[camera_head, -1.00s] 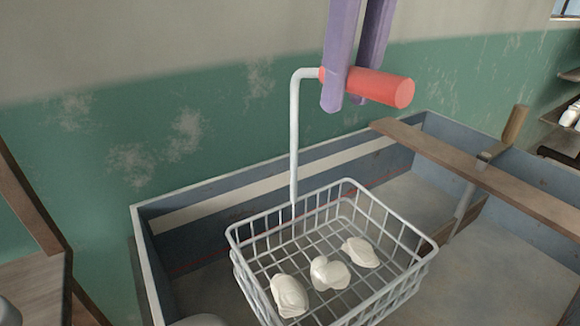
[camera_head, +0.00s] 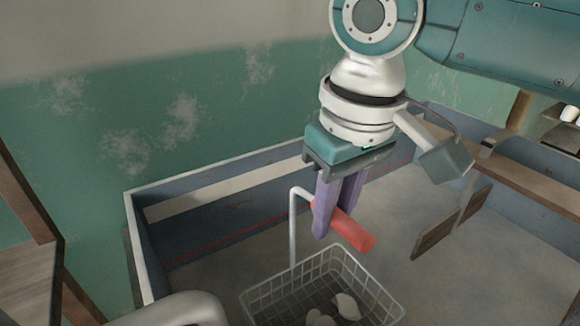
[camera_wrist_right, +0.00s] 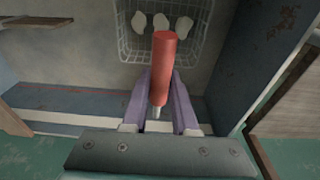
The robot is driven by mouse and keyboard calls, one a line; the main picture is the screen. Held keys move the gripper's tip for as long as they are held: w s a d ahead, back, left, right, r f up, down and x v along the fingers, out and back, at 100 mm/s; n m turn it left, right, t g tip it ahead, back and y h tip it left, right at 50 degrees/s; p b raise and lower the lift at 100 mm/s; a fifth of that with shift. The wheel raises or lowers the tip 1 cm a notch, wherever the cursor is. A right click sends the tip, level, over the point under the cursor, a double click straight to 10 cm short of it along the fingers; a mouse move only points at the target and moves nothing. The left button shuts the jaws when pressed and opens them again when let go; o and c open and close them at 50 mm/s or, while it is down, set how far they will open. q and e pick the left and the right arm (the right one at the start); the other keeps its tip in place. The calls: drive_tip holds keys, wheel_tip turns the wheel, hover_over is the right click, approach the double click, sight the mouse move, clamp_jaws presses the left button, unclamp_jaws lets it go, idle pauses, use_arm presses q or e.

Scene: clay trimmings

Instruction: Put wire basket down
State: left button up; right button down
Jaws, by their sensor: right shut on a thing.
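The wire basket (camera_head: 262,300) is a white-grey wire basket with a tall bent rod and a red handle (camera_head: 356,235). It holds a few pale clay lumps (camera_head: 346,305). My right gripper (camera_head: 333,222) has purple fingers shut on the red handle, and the basket hangs below it inside the blue-walled bin. I cannot tell whether the basket's bottom touches the bin floor. In the right wrist view the red handle (camera_wrist_right: 164,68) lies between the fingers, with the basket (camera_wrist_right: 197,45) beyond. The basket's lower part is cut off in the head view. My left gripper is not in view.
The bin (camera_head: 225,232) has blue walls with a white stripe and a wide bare floor to the right of the basket. A wooden plank (camera_head: 530,180) crosses its right side, with a paddle-like board (camera_head: 437,235) hanging below. A green wall stands behind.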

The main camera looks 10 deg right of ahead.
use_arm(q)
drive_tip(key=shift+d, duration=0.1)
use_arm(e)
drive_tip(key=shift+f, duration=0.35)
drive_tip(key=c, duration=0.7)
unclamp_jaws()
drive_tip(key=shift+f, duration=0.1)
